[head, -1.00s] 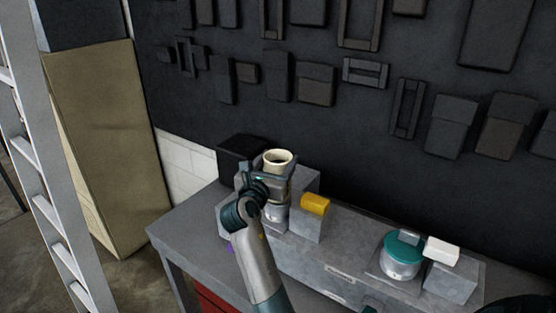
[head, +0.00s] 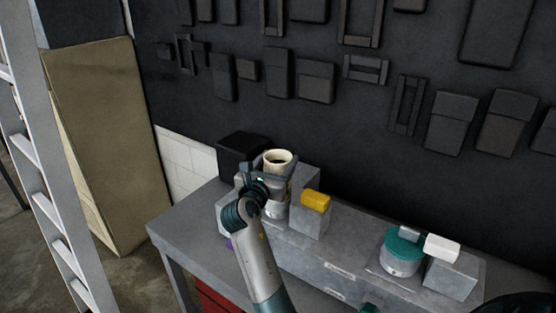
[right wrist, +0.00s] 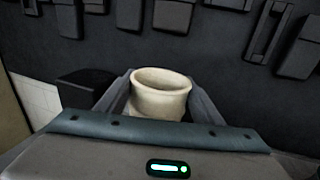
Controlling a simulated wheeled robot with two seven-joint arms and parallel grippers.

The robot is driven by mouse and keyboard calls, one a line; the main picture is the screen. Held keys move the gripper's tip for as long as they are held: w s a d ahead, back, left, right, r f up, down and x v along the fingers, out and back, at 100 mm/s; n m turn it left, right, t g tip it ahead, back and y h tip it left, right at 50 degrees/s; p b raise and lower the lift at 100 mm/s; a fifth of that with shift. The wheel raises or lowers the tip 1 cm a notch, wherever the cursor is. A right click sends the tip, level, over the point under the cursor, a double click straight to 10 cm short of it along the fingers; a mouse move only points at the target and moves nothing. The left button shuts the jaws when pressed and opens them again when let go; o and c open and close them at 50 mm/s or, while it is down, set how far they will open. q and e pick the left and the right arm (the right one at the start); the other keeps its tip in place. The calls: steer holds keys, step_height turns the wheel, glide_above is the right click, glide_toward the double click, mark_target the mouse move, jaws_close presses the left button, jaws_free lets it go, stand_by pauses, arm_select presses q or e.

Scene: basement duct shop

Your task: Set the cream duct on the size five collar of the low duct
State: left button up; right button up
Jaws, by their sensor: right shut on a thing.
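The cream duct (head: 278,158) is a short open-topped round piece, roughly upright. My right gripper (head: 276,173) is shut on it. In the right wrist view the cream duct (right wrist: 160,96) sits between the two fingers, with its rim facing up. Just below the gripper a round metal collar (head: 275,211) shows on the low duct (head: 310,255). The duct is above this collar; the fingers hide its lower end, so I cannot tell whether they touch. No size mark is readable. My left gripper is not in view.
A grey block with a yellow block (head: 316,201) on top stands close right of the held duct. A black box (head: 243,155) is behind left. A teal-topped round metal piece (head: 402,251) and a white block (head: 442,248) are farther right. A dark wall rises behind.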

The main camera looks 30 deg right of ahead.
mark_target(272, 168)
steer(key=o, duration=1.3)
steer(key=shift+s+a, duration=0.1)
steer(key=shift+p+v, duration=1.45)
steer(key=shift+v, duration=1.25)
steer(key=shift+p+v, duration=0.5)
steer(key=shift+v, duration=0.9)
steer(key=shift+p+v, duration=0.3)
steer(key=shift+v, duration=1.2)
steer(key=shift+f, duration=0.15)
steer(key=shift+b+x, duration=1.15)
steer(key=shift+x, duration=2.3)
